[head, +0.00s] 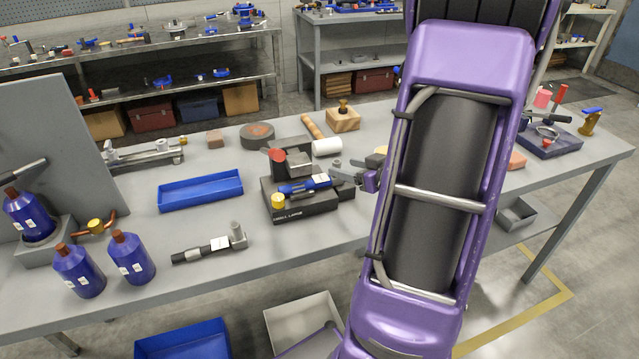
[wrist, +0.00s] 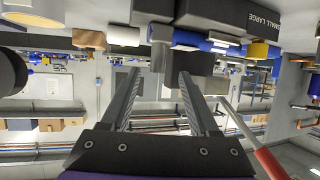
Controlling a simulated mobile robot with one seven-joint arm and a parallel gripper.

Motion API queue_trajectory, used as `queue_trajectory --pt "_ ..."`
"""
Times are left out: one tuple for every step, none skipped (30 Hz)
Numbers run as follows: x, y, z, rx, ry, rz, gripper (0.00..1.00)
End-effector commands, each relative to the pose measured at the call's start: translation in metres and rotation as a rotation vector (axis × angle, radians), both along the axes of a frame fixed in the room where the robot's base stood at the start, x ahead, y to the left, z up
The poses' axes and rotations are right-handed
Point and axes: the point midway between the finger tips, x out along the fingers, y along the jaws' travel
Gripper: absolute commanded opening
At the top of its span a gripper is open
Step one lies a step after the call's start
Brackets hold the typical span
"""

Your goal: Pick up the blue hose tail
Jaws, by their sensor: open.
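The blue hose tail (head: 306,186) appears to be the blue cylindrical piece with a pale label, lying on a black block (head: 300,209) marked "SMALL LARGE". A yellow round piece (head: 279,201) is at its left end. In the wrist view, which is upside down, the blue piece (wrist: 205,42) shows beyond the fingertips, partly behind dark and grey parts. My gripper (head: 346,172) is just right of the block.
A grey vise-like part (head: 297,163) stands behind the blue piece. A white-headed mallet (head: 326,147) and wooden block (head: 343,119) lie behind. Bare bench lies between the tray and the black block.

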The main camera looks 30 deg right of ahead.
Motion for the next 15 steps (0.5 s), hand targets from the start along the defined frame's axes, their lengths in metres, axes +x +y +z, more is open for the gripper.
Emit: queue_trajectory --pt "0.003 0.000 -0.003 0.001 0.000 0.002 0.61" --pt "0.005 0.000 -0.005 0.001 0.001 0.002 0.61" --pt "0.010 0.000 -0.008 0.001 0.001 0.003 0.61" --pt "0.014 -0.001 -0.011 0.002 0.000 0.002 0.61" --pt "0.018 -0.001 -0.013 0.001 0.000 0.003 0.61" --pt "0.024 -0.002 -0.017 0.002 0.000 0.004 0.61" --pt "0.027 -0.003 -0.020 0.001 0.001 0.003 0.61" --pt "0.032 -0.003 -0.020 0.000 0.001 0.003 0.61" --pt "0.037 -0.002 -0.022 -0.001 0.000 0.004 0.61" --pt "0.039 -0.002 -0.023 -0.001 0.000 0.003 0.61" --pt "0.042 -0.002 -0.024 0.000 0.000 0.002 0.61" --pt "0.044 -0.002 -0.024 0.000 0.000 0.002 0.61" --pt "0.045 -0.003 -0.024 -0.001 0.000 0.001 0.61" --pt "0.046 -0.003 -0.025 -0.001 0.000 0.001 0.61" --pt "0.046 -0.003 -0.025 -0.001 0.000 0.001 0.61"
